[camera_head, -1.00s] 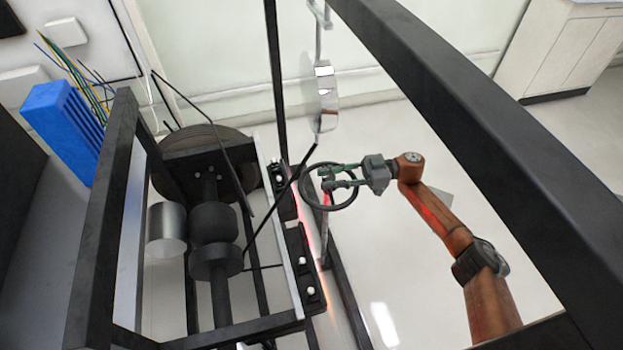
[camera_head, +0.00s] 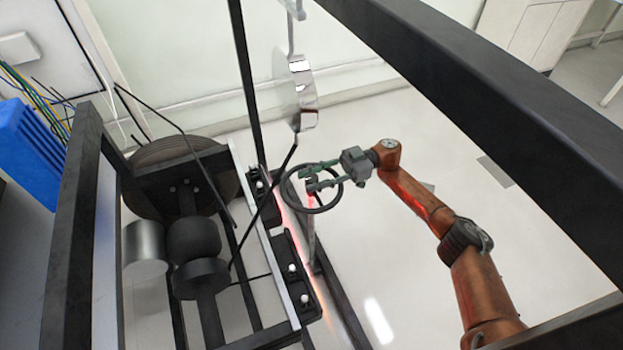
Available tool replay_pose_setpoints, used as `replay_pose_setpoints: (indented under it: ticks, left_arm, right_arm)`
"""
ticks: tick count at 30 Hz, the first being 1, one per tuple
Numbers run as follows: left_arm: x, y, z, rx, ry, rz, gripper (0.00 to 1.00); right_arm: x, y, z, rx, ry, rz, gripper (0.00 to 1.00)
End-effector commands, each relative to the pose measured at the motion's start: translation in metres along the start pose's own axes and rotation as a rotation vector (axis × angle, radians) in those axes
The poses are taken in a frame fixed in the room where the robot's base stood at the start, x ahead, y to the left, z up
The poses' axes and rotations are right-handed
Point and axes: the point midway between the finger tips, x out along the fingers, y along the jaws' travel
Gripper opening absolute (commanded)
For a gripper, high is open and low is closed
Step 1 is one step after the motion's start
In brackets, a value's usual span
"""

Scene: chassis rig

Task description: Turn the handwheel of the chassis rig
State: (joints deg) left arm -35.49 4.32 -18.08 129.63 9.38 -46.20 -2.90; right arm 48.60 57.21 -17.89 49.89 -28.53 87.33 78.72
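The handwheel (camera_head: 313,212) is a thin dark ring on the right side of the chassis rig, near the middle of the head view. My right gripper (camera_head: 308,179) reaches in from the right. My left gripper is not in view.
The rig's dark frame has a thick beam (camera_head: 470,100) passing above my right arm and a post (camera_head: 72,230) at left. A shiny metal disc (camera_head: 297,90) stands behind the wheel. A blue block with wires (camera_head: 28,150) is at far left. The floor right of the wheel is clear.

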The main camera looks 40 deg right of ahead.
Motion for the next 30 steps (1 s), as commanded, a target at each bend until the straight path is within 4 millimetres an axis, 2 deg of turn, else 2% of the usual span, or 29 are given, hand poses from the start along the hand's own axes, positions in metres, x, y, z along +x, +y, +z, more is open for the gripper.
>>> replay_pose_setpoints:
  ticks: [5,16,20,27,30]
  left_arm:
    - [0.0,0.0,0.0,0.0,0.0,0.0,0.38]
    - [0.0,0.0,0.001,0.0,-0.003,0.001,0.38]
    - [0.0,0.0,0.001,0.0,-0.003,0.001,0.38]
    - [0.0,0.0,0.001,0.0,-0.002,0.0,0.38]
    - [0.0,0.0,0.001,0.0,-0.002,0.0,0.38]
  right_arm:
    - [0.0,0.0,0.0,0.0,0.001,-0.001,0.46]
    - [-0.005,0.0,0.0,0.001,0.0,0.0,0.46]
    - [-0.023,0.001,0.0,0.002,-0.001,0.002,0.46]
    - [-0.074,0.001,0.0,0.001,-0.001,0.003,0.46]
    - [-0.09,0.001,0.0,0.001,0.0,0.002,0.46]
